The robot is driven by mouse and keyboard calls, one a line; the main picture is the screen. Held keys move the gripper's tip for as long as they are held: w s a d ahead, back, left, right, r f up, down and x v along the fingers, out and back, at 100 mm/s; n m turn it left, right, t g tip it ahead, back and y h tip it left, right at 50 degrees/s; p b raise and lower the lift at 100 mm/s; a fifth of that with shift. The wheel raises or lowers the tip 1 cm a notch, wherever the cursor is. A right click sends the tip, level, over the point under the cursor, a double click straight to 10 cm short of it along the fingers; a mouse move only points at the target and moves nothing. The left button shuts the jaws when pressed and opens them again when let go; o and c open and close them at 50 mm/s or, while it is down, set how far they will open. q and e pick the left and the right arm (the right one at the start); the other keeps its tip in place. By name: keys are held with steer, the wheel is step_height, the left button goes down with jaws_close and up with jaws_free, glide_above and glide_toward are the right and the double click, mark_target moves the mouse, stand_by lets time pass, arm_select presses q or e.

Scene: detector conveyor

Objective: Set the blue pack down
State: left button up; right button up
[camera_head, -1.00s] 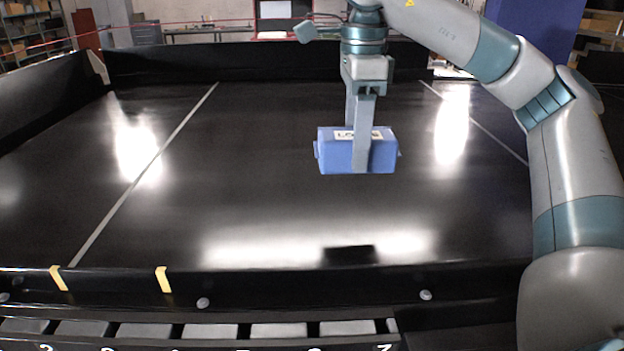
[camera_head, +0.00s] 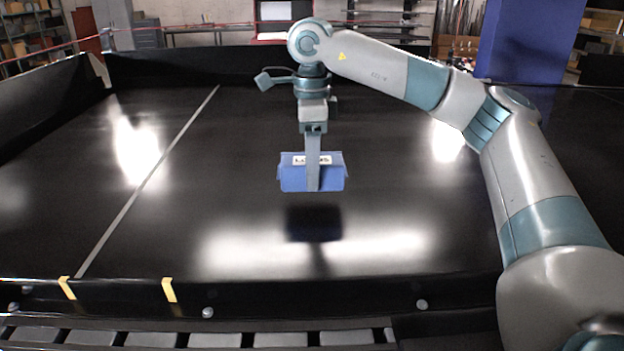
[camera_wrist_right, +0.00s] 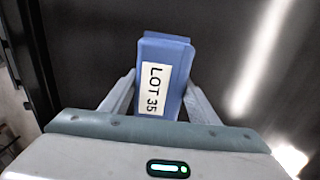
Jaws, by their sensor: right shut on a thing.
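The blue pack (camera_head: 292,180) hangs above the black conveyor surface (camera_head: 390,190) in the head view, with a white label on it and its dark reflection or shadow below. My right gripper (camera_head: 313,178) is shut on it, one finger showing across its near face. In the right wrist view the blue pack (camera_wrist_right: 177,52) sits between the two fingers of my right gripper (camera_wrist_right: 160,95), its label reading "LOT 35". The pack looks clear of the surface. My left gripper is not in view.
Dark walls (camera_head: 200,62) edge the conveyor at the back and left. A front rail (camera_head: 260,296) with two yellow marks (camera_head: 168,290) runs along the near side. A thin grey line crosses the left part. The surface around the pack is clear.

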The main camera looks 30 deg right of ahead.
steer(key=shift+f+p, duration=0.55)
steer(key=shift+f, duration=0.05)
step_height(320, 180, down, 2)
steer(key=shift+p, duration=0.55)
steer(key=shift+f, duration=0.4)
steer(key=o, duration=1)
steer(key=shift+f, duration=0.15)
steer(key=o, duration=0.4)
